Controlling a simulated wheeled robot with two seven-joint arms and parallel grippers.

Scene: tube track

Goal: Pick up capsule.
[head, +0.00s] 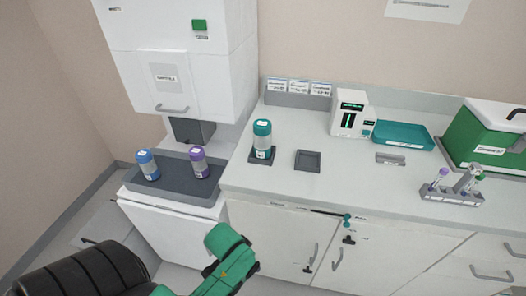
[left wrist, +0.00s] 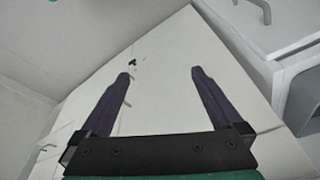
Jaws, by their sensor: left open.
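Three capped cylinders look like capsules; which one the task means I cannot tell. A blue-capped capsule (head: 147,165) and a purple-capped capsule (head: 199,163) stand upright in the dark tray (head: 163,182) under the white machine. A teal-capped capsule (head: 262,140) stands upright on a dark square pad on the counter. My left gripper (left wrist: 160,76) is open in the left wrist view, with nothing between its dark fingers and pale cabinet surfaces beyond. In the head view my green left arm is low, in front of the cabinets and below the capsules; its fingers are not clear there.
The white machine (head: 180,55) overhangs the tray. An empty dark square pad (head: 308,160) lies right of the teal-capped capsule. Farther right are a small white device (head: 351,113), a teal tray (head: 404,135), a tube rack (head: 452,193) and a green box (head: 488,135). The counter's front middle is clear.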

